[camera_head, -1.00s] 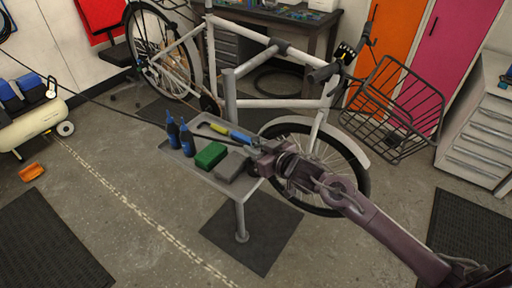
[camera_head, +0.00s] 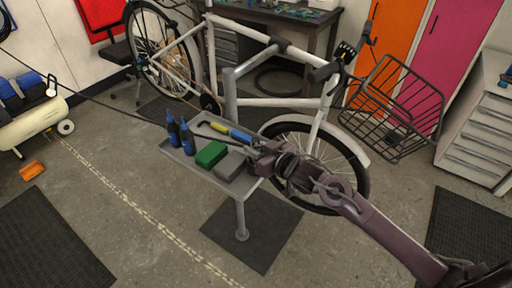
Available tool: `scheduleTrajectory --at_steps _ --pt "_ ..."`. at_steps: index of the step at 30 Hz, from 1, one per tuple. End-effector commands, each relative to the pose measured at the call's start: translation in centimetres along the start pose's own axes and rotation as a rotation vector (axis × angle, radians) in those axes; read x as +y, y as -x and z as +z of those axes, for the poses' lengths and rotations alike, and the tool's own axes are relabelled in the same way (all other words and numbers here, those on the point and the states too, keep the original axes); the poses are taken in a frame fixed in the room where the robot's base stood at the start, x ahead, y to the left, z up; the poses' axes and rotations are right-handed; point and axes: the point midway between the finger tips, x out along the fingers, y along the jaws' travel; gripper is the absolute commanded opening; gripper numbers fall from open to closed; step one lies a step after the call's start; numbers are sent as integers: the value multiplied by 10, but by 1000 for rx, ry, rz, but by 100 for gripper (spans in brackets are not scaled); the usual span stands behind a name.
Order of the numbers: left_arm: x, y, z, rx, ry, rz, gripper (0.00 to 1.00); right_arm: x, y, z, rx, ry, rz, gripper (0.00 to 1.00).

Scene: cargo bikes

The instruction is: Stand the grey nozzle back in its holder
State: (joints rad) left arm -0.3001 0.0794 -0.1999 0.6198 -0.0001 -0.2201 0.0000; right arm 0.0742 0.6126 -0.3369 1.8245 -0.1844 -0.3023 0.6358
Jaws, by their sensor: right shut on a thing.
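My right gripper (camera_head: 258,152) is over the right end of the small grey tray stand (camera_head: 170,152), its arm reaching in from the lower right. It is shut on a small grey piece at the end of a thin dark hose, which I take to be the grey nozzle; the jaws and wrist hide most of it. The hose (camera_head: 110,105) runs in from the left edge and crosses above the tray. A grey block (camera_head: 231,165) lies on the tray just left of the gripper; I cannot tell whether it is the holder. My left gripper is not in view.
The tray also holds two blue bottles (camera_head: 187,138), a green block (camera_head: 210,154) and a yellow-and-blue tool (camera_head: 221,128). A white bicycle (camera_head: 274,103) with a wire basket (camera_head: 390,110) stands close behind. A compressor (camera_head: 35,122) is at left.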

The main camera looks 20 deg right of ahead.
Motion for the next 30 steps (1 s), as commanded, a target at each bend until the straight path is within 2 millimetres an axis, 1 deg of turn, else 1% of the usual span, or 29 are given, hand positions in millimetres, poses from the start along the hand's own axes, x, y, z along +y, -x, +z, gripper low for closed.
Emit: scheduleTrajectory --at_steps 7,21,30 --pt "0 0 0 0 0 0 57 0 0 0 1 1 0 3" --pt "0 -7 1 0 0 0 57 0 -3 13 1 1 1 3" --pt "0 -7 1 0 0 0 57 0 -4 14 1 1 0 3"
